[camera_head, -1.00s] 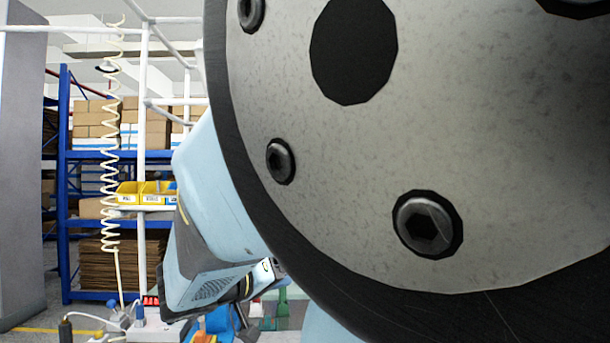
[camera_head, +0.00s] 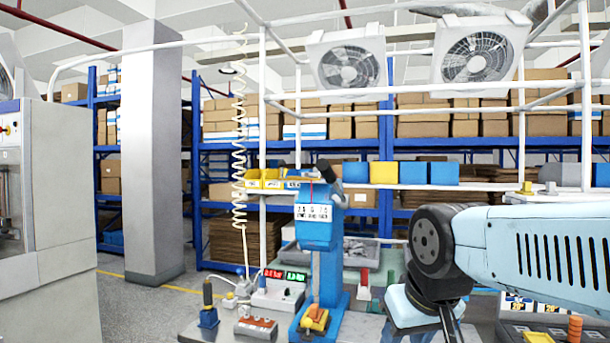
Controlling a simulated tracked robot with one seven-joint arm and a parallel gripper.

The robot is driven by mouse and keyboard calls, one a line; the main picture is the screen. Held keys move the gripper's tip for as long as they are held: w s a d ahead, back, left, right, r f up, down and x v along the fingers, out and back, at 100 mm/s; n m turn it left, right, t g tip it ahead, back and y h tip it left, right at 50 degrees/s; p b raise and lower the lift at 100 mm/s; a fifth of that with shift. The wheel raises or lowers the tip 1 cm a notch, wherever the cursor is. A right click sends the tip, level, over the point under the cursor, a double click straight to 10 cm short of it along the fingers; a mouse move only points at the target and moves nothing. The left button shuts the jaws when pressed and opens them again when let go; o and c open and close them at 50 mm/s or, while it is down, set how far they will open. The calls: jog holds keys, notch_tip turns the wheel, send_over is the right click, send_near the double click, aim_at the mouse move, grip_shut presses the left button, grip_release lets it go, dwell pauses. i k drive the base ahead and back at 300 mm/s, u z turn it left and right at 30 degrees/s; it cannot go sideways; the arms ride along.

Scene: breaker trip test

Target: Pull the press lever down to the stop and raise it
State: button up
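The blue press (camera_head: 317,232) stands on the workbench in the middle of the head view, with a white label on its head. An orange and yellow part (camera_head: 315,319) rests on the press base. My arm comes in from the right and bends down at a black joint, right of the press and apart from it. My gripper's fingertips do not show; the arm's lower end runs out of the bottom edge.
Left of the press are a box with red and green displays (camera_head: 279,289), a red-buttoned box (camera_head: 256,326) and a blue-based tool holder (camera_head: 208,317). A coiled cable (camera_head: 239,150) hangs behind. Yellow and blue bins (camera_head: 383,172) line a rail above the bench.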

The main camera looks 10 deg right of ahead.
aim_at(323, 166)
jog(key=k, duration=1.05)
jog(key=z, duration=0.5)
jog(key=i, duration=0.65)
jog(key=z, duration=0.25)
